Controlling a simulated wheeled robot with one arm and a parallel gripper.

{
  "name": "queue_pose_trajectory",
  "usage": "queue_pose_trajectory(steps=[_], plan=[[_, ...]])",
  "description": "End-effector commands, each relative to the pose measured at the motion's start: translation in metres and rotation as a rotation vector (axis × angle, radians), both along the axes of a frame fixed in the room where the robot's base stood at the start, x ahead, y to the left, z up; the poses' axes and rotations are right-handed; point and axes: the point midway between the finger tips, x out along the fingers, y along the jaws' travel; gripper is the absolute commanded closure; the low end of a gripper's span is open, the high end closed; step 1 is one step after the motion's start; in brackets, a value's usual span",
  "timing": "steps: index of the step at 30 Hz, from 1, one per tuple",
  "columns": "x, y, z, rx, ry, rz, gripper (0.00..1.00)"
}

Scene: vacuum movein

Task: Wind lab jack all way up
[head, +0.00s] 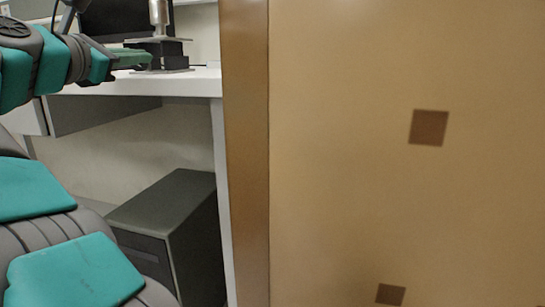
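The lab jack (174,55) stands on the white desk at the upper left. It has thin metal plates above and below a dark middle, and the plates are a short way apart. A silver metal object (159,14) stands upright on its top plate. My gripper (145,59) reaches in from the left, with its green fingertips at the jack's left side. The jack's knob is not visible. I cannot tell whether the fingers touch the jack or are shut on anything.
The white desk (205,82) runs along the upper left, with a dark screen (113,17) behind the jack. A dark grey cabinet (180,205) stands below. A large tan panel (345,180) with brown squares fills the right side, close to me.

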Motion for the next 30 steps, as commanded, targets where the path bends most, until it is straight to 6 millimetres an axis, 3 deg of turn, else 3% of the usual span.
queue_pose_trajectory(steps=[8, 21, 30], plan=[[-0.011, 0.001, 0.001, 0.0, -0.004, 0.0, 1.0], [-0.055, 0.014, 0.002, 0.0, -0.005, 0.0, 1.0], [-0.059, 0.014, 0.004, 0.001, -0.004, -0.001, 1.0]])
